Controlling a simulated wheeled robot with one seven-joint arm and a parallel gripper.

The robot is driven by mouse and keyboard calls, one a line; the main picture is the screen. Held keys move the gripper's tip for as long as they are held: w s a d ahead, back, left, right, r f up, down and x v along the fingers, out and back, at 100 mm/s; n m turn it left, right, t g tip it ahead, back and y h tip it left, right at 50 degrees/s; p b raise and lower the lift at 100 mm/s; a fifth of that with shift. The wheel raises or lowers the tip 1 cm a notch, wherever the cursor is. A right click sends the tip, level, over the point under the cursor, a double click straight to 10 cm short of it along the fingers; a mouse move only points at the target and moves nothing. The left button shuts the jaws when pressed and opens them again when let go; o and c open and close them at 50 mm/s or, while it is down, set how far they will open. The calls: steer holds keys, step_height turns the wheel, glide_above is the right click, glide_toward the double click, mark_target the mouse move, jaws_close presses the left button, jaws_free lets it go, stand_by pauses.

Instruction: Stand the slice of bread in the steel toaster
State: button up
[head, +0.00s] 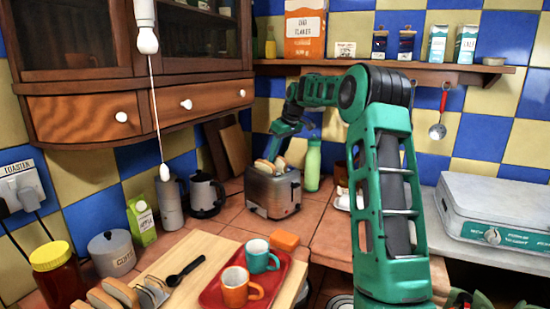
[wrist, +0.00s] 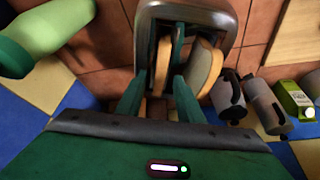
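The steel toaster (head: 268,193) stands on the tiled counter against the back corner; its rim (wrist: 235,28) also shows in the wrist view. Two slices of bread stick up from its top. In the wrist view one slice (wrist: 163,62) stands between my fingers and the other slice (wrist: 205,66) is outside the right finger. My gripper (wrist: 160,88) is just over the toaster with its fingers apart, one on each side of the first slice, with gaps showing. In the head view my gripper (head: 275,152) points down at the toaster, its fingertips hard to see.
A green bottle (head: 313,165) stands close right of the toaster. A kettle (head: 206,194) and a grey flask (head: 169,203) stand to its left. A wooden board (head: 205,248) with a red tray (head: 215,297) of mugs and a rack of bread slices (head: 120,292) lies in front.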

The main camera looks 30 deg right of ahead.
steer(key=a+v, duration=0.1)
steer(key=v, duration=0.9)
steer(key=shift+d+r, duration=0.25)
steer(key=shift+d, duration=0.25)
steer(key=s+a+f+m+g, duration=0.1)
steer(key=s+a+f+m, duration=0.2)
steer(key=s, duration=1.3)
steer(key=s+a+f+m+g, duration=0.1)
steer(key=s+a+f+m, duration=0.2)
steer(key=s+a+f, duration=0.4)
steer(key=s+a+f+m+g, duration=0.2)
steer(key=s+a+f, duration=0.3)
steer(key=s, duration=2.1)
step_height(320, 180, down, 4)
steer(key=shift+a+f+m+h, duration=0.25)
steer(key=shift+a+m+h, duration=0.15)
steer(key=shift+m, duration=0.1)
steer(key=shift+s, duration=0.1)
steer(key=shift+w+f, duration=0.25)
steer(key=shift+w, duration=0.4)
